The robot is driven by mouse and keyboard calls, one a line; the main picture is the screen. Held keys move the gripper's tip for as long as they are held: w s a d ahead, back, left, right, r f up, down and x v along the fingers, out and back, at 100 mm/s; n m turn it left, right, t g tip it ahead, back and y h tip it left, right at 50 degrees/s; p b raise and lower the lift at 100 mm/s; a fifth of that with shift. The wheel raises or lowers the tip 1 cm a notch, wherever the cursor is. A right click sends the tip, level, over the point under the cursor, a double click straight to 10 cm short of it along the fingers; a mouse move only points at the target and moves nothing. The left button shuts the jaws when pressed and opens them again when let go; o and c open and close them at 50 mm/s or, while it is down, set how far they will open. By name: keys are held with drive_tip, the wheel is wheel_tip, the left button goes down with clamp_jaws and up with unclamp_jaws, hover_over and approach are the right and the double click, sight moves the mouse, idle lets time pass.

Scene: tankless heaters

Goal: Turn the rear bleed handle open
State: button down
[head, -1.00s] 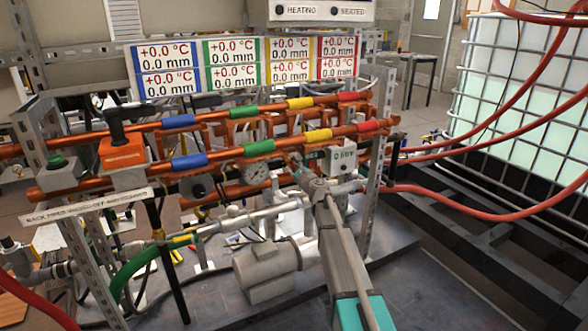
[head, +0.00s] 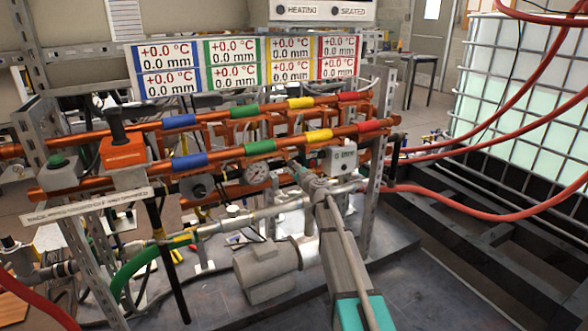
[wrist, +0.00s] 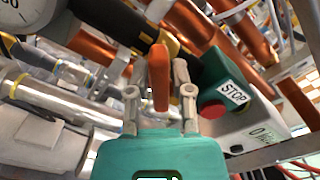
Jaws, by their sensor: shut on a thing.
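An orange lever handle (wrist: 158,72) stands between my gripper's fingers in the wrist view, and I take it to be the bleed handle. My gripper (wrist: 160,92) is shut on this handle, with one finger on each side. In the head view my gripper (head: 304,172) reaches in among the pipes, just below the front copper pipe and right of the round gauge. The handle itself cannot be made out clearly there. The valve body under the handle is mostly hidden.
A green box with a red STOP button (wrist: 213,108) sits close to the right of my gripper. Copper pipes (head: 220,155) with coloured bands cross above it. A round gauge (head: 257,173) is to the left. A grey motor (head: 267,265) stands below.

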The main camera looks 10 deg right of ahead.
drive_tip(key=n, duration=0.4)
drive_tip(key=shift+f+n, duration=0.15)
drive_tip(key=shift+n, duration=2.05)
drive_tip(key=c, duration=0.6)
unclamp_jaws()
drive_tip(key=v, duration=1.2)
